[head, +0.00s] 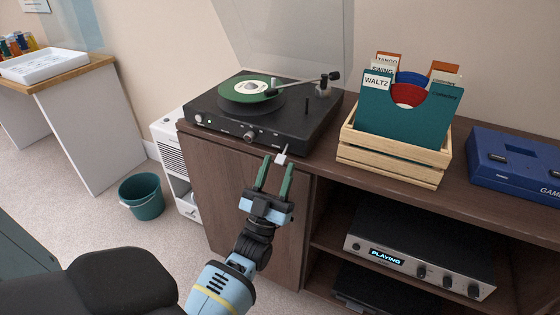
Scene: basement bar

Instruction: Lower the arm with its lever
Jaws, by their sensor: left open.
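The black turntable (215,111) sits on the dark wood cabinet, lid raised, with a green record (240,87) on its platter. Its tonearm (302,83) reaches from the pivot at the right rear to over the record's right part. I cannot tell whether the needle touches the record. A thin lever with a pale tab (281,158) sticks out at the turntable's front edge. My left gripper (279,160) is open, its two green fingers pointing at the turntable. The tab shows between the fingertips; I cannot tell whether either finger touches it. My right gripper is not in view.
A wooden crate (390,169) of record sleeves stands right of the turntable, with a blue game case (510,178) beyond it. An amplifier (405,262) reading "PLAYING" sits on the shelf below. A green bucket (142,198) stands on the floor at left.

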